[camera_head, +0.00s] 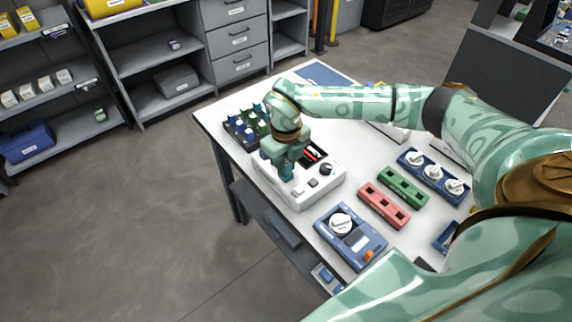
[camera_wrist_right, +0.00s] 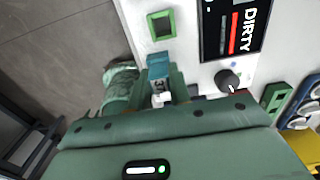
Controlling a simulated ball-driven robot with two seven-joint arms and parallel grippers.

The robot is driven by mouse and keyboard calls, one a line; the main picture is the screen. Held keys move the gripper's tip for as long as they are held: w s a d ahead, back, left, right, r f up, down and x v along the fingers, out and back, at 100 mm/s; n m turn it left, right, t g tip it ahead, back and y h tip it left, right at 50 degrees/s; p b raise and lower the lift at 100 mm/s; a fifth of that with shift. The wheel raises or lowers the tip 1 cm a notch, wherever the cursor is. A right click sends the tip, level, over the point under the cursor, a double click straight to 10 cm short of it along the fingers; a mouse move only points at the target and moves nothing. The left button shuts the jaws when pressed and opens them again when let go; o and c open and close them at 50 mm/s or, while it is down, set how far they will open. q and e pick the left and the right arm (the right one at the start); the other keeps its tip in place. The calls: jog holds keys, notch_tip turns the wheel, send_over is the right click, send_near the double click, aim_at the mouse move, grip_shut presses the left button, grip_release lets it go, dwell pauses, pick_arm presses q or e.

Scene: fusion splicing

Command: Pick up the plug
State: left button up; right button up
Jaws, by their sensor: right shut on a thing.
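My right gripper (camera_head: 286,172) is above the left part of a white device (camera_head: 305,195). In the right wrist view, the fingers of my right gripper (camera_wrist_right: 161,82) are shut on a small blue plug (camera_wrist_right: 158,62) with a printed label. The plug's tip points toward a green-framed square port (camera_wrist_right: 161,25) on the device. I cannot tell the height between plug and port. The device's screen (camera_wrist_right: 230,28) reads "DIRTY" beside a red bar, with a black knob (camera_wrist_right: 228,80) near it. My left gripper is not in view.
A dark rack (camera_head: 232,128) with several blue and green plugs stands left of the device. Red (camera_head: 384,205) and green (camera_head: 403,187) socket strips, a blue box with a white dial (camera_head: 350,237) and a blue panel with white knobs (camera_head: 434,176) lie on the right of the white table.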

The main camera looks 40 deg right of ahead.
notch_tip(320, 180, up, 3)
jog(key=shift+w+r+p, duration=0.1)
jog(key=shift+r+p, duration=0.1)
jog(key=shift+p, duration=0.4)
jog(key=s+a+r+p, duration=0.3)
jog(key=s+a+r, duration=0.6)
jog(key=s, duration=0.1)
jog(key=shift+s+a+r, duration=0.15)
jog(key=shift+a+r, duration=0.1)
jog(key=shift+a, duration=0.1)
